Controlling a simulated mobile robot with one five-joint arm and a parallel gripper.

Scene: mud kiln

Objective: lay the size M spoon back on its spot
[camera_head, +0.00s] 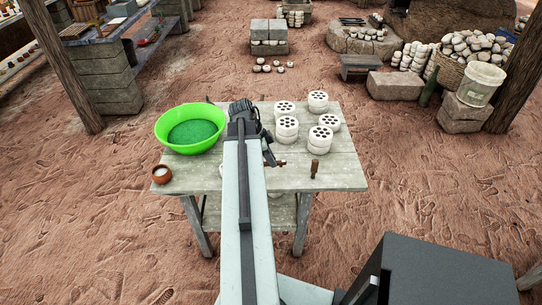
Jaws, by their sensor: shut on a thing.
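My gripper (268,155) is over the middle of the grey wooden table (345,178), partly hidden behind my own arm. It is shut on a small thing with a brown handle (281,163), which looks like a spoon. Its size mark cannot be read, and much of it is hidden by the arm. Another small brown-handled item (314,168) is on the table to the right, apart from the gripper. A pale edge (221,171) shows just left of the arm; I cannot tell what it is. No marked spot can be made out.
A green basin (191,128) with dark green contents stands at the table's left back. A small brown bowl (161,174) with white contents is at the left front corner. Several white perforated cylinders (287,129) stand at the right back. The table's right front is mostly clear.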

